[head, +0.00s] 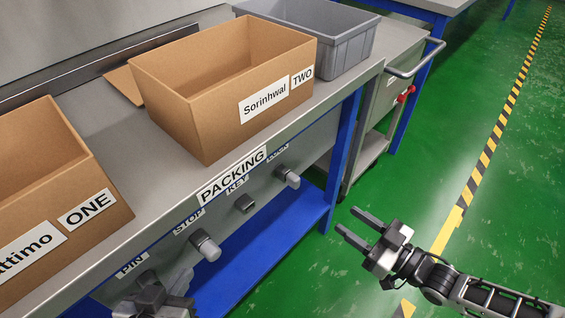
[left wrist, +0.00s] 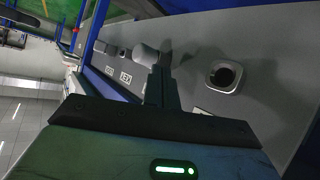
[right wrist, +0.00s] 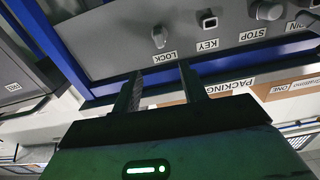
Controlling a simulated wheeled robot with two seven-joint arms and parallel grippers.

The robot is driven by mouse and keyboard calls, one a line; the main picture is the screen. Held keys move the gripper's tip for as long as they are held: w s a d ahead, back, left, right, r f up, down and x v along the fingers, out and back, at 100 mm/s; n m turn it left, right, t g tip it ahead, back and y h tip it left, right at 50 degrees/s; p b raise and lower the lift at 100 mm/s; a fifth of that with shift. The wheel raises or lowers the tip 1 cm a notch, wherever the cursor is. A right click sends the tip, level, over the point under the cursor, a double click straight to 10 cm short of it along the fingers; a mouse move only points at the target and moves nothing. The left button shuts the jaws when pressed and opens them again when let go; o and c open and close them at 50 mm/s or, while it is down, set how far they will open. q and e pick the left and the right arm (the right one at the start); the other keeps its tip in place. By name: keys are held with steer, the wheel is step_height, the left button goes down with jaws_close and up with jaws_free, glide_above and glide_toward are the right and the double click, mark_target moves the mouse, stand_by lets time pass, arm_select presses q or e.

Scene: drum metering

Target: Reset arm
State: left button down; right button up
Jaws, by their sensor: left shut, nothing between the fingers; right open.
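The front panel under the packing bench (head: 225,215) carries grey controls labelled PIN, STOP, KEY and LOCK. The STOP knob (head: 207,246), the square KEY piece (head: 244,203) and the LOCK knob (head: 288,178) stick out. My left gripper (head: 158,298) is at the PIN end, partly cut off by the frame. In the left wrist view its fingers (left wrist: 160,85) are shut and empty, with a grey knob (left wrist: 145,54) beyond their tips and a round socket (left wrist: 225,75) to the right; contact cannot be told. My right gripper (head: 348,220) is open and empty, apart from the panel.
Cardboard boxes ONE (head: 88,212) and TWO (head: 215,125) and a grey bin (head: 340,45) stand on the bench. A blue shelf (head: 280,232) lies below. A steel cart (head: 400,72) stands beyond the bench. The green floor (head: 440,150) at the right is clear.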

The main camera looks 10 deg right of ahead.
steer(key=s+a+r+m+h+p, duration=0.2)
steer(key=s+a+r+h+p, duration=0.15)
steer(key=a, duration=0.55)
arm_select(q)
steer(key=r+p, duration=0.3)
steer(key=shift+a+g+p, duration=0.3)
steer(key=shift+g+p, duration=0.1)
arm_select(e)
steer(key=s+m+g+h, duration=0.1)
steer(key=s+d+r+m+g+h, duration=0.2)
steer(key=s+h, duration=0.1)
steer(key=shift+s+r+g, duration=0.1)
steer(key=shift+r+g, duration=0.1)
steer(key=shift+g, duration=0.1)
arm_select(q)
steer(key=shift+s+y, duration=0.2)
steer(key=shift+y, duration=0.1)
